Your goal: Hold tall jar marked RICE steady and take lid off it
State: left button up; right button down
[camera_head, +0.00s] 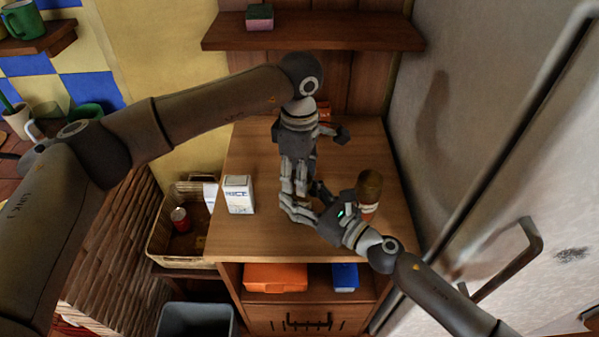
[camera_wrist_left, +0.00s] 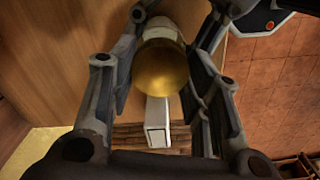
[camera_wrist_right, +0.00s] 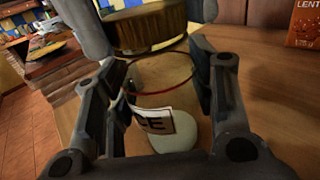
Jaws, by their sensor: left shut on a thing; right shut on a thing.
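The jar (camera_wrist_right: 152,108) shows in the right wrist view as clear glass with a red ring, a label reading "CE" and white contents low inside. My right gripper (camera_head: 332,207) is shut on its body. The round brown lid (camera_wrist_right: 148,28) is above the red ring with a gap between, and appears off the rim. My left gripper (camera_head: 302,203) is shut on the lid, whose golden-brown face shows in the left wrist view (camera_wrist_left: 165,70). In the head view my grippers hide the jar and lid.
Another brown-topped container (camera_head: 369,187) stands right of my right gripper. A red box marked LENT (camera_wrist_right: 304,25) is at the back. A basket (camera_head: 168,225) is beside the counter; the fridge door bounds the right.

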pick_arm(q)
jog(key=n, duration=0.5)
jog(key=shift+n, duration=0.3)
jog(key=n, duration=1.6)
jog(key=shift+r, duration=0.1)
jog(key=shift+r, duration=0.15)
jog(key=shift+r, duration=0.95)
jog(key=shift+r, duration=0.1)
